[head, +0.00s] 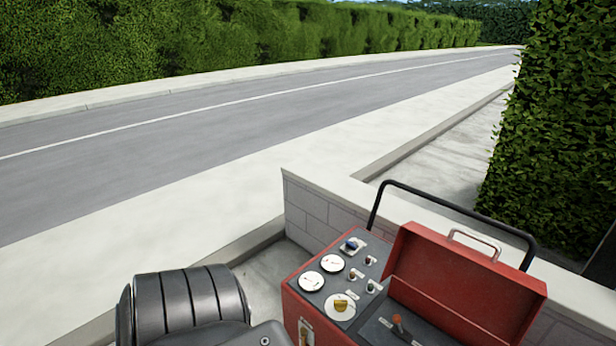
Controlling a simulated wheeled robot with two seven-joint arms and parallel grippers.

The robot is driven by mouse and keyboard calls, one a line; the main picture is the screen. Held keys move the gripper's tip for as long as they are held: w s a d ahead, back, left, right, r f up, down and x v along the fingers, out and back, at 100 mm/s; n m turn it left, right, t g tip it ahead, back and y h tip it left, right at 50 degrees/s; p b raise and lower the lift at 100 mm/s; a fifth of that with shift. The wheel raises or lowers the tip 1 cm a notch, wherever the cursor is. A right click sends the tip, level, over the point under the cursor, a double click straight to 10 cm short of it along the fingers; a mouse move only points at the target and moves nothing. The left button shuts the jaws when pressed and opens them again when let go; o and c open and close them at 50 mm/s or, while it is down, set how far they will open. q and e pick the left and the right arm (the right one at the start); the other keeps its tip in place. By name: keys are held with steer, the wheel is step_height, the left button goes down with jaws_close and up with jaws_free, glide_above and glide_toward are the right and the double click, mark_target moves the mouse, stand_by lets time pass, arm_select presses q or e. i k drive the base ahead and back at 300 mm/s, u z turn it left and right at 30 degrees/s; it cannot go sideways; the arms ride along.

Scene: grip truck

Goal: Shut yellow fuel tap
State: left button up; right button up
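A red generator-like box (292,312) stands at the bottom right with a dark control panel on top. A yellow tap or knob (341,305) sits on a white round plate at the panel's near end. Its exact handle angle is too small to tell. Neither of my grippers is in view.
The panel also bears two white round dials (333,263), a blue socket (351,244) and small knobs. A raised red lid (455,290) and a black bar handle (450,206) stand at its right. A low block wall (318,212) lies behind. A black ribbed object (190,300) is at bottom left.

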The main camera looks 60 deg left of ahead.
mark_target(340, 306)
steer(key=u, duration=0.95)
steer(key=k, duration=1.3)
steer(key=z, duration=0.2)
steer(key=i, duration=0.7)
steer(key=z, duration=0.25)
